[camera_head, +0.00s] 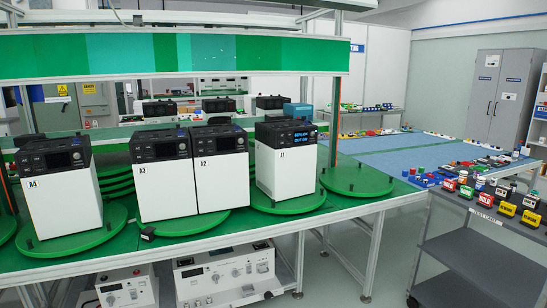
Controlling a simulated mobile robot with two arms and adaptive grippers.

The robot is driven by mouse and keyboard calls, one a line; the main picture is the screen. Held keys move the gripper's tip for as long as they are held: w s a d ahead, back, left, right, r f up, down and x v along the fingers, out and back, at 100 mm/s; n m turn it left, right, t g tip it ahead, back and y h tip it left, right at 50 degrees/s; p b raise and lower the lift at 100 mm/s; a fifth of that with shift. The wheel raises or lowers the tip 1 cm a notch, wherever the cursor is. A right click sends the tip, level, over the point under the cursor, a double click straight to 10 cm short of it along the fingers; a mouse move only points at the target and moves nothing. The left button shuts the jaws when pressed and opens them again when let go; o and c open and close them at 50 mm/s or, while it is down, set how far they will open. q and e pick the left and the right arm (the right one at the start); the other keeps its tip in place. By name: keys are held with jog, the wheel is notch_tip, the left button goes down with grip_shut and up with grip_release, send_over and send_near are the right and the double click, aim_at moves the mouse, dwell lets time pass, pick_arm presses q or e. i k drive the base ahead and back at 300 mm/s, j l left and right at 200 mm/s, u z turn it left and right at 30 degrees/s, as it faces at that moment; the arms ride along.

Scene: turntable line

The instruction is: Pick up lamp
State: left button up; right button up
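I cannot make out a lamp for certain in the head view. Several small red, yellow, green and black items (507,209) stand on top of the grey cart at the right; they are too small for me to tell whether a lamp is among them. Neither of my grippers shows in this view.
White boxes with black tops, such as the one marked J1 (284,172), stand on green turntables. The far-right turntable (357,181) is empty. White units sit below the bench. A blue-topped table (390,157) stands behind the grey cart (483,262). Floor shows between bench and cart.

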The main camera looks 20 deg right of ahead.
aim_at(480, 186)
jog(key=z, duration=1.95)
